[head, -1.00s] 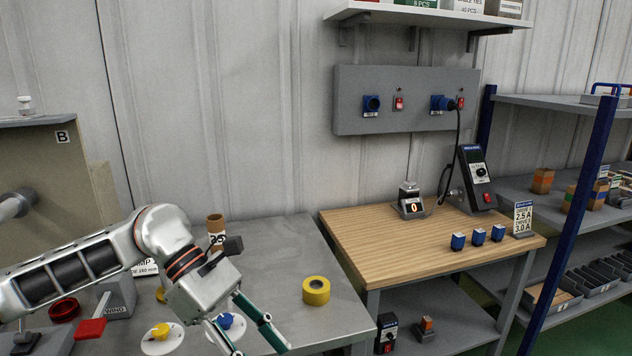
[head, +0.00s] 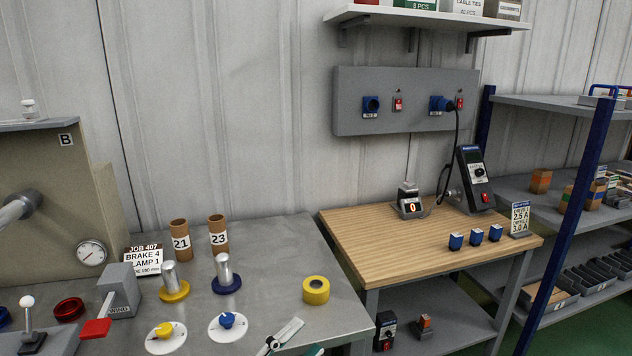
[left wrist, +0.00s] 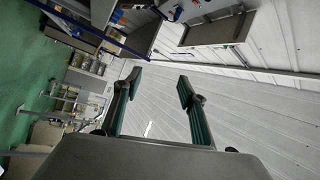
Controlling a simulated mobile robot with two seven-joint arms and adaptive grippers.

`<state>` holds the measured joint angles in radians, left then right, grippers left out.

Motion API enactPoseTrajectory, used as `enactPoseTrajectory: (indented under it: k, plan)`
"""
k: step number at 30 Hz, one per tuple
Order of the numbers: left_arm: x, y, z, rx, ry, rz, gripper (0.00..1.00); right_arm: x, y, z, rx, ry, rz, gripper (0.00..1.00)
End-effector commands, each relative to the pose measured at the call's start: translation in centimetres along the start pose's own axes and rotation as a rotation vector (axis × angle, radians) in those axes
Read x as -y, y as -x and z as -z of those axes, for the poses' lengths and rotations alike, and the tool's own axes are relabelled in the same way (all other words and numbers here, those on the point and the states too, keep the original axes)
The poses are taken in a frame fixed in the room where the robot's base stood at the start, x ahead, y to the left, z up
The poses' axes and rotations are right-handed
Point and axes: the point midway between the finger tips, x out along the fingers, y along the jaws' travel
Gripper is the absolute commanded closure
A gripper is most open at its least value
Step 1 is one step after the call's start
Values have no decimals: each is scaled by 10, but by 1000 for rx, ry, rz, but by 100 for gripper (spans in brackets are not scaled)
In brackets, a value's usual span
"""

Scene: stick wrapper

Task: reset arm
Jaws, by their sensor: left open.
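My left gripper (head: 290,342) shows only in part at the bottom edge of the head view, just in front of the grey metal bench (head: 272,267). In the left wrist view, my left gripper (left wrist: 160,85) has its two green-padded fingers spread wide with nothing between them. The rest of my left arm is out of the head view. My right gripper is in neither view.
The bench carries yellow tape (head: 316,290), cardboard tubes 21 (head: 181,241) and 23 (head: 218,235), metal posts on yellow and blue bases, two dials and a red-handled lever box (head: 119,290). A wooden table (head: 400,240) stands right, beyond it a blue-posted shelf (head: 573,215).

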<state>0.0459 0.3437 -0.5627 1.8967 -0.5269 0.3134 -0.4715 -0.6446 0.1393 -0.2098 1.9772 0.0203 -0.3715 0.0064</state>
Motion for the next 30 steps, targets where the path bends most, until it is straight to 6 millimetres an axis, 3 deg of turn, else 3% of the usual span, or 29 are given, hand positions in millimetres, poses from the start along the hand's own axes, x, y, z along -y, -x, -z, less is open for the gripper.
enactPoseTrajectory:
  k: [3, 9, 15, 18, 23, 30]
  plan:
    - [-37, 48, -40, 242, 238, -26, 59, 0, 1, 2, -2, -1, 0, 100]
    - [-107, 149, -83, 618, 586, -64, 59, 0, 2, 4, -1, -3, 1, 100]
    - [-170, 258, -88, 941, 861, -87, 59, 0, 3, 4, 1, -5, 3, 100]
    - [-189, 297, -82, 1050, 946, -93, 59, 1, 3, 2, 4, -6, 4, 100]
    - [-204, 329, -75, 1139, 1016, -95, 59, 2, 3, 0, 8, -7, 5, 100]
    - [-206, 333, -74, 1148, 1024, -95, 59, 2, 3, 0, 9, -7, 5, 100]
